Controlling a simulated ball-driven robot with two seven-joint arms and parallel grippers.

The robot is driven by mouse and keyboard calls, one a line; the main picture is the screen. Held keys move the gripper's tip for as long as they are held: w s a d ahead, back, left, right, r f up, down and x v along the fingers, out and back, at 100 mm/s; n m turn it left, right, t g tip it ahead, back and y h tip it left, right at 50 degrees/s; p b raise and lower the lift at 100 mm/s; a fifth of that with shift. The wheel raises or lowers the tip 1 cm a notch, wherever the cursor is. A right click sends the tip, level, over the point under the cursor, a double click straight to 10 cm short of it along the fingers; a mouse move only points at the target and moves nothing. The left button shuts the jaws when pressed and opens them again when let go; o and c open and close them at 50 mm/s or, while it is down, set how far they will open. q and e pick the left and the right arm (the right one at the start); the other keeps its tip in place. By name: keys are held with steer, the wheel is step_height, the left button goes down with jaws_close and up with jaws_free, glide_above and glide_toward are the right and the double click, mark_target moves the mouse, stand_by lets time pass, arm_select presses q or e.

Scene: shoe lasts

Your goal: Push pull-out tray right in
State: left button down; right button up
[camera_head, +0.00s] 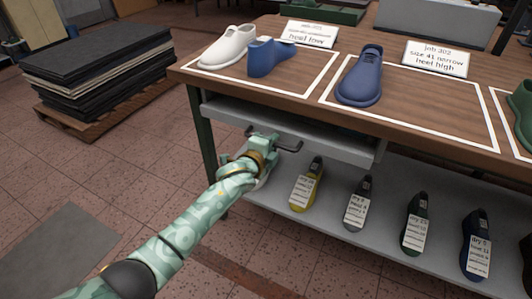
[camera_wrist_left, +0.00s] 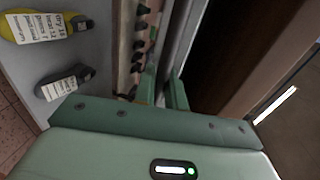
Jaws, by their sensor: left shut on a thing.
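The grey pull-out tray (camera_head: 340,147) sits under the wooden table top, with its pale front edge showing and a dark bar handle (camera_head: 290,147) on its front. My left gripper (camera_head: 263,141) is at the left part of this handle and is shut on it. In the left wrist view the two green fingers of my left gripper (camera_wrist_left: 163,92) stand close together near the grey tray front (camera_wrist_left: 182,35); the handle between them is mostly hidden. How far the tray stands out from the table is hard to tell. My right gripper is not in view.
On the table top (camera_head: 300,95) stand a white shoe (camera_head: 228,47), blue lasts (camera_head: 361,77) and label cards. Several tagged lasts, one yellow (camera_head: 306,186), stand on the lower grey shelf (camera_head: 330,213). Dark sheets (camera_head: 100,60) are stacked at left.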

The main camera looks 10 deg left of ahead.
arm_select(q)
steer(key=shift+w+d+r, duration=0.1)
steer(key=shift+w+d, duration=0.1)
steer(key=shift+w, duration=0.6)
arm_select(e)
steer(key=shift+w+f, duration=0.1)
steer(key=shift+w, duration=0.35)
arm_select(q)
steer(key=shift+r, duration=0.1)
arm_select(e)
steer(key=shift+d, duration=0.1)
arm_select(q)
steer(key=c, duration=1.6)
jaws_free()
steer(key=shift+w, duration=0.1)
steer(key=shift+o, duration=0.4)
steer(key=shift+d, duration=0.1)
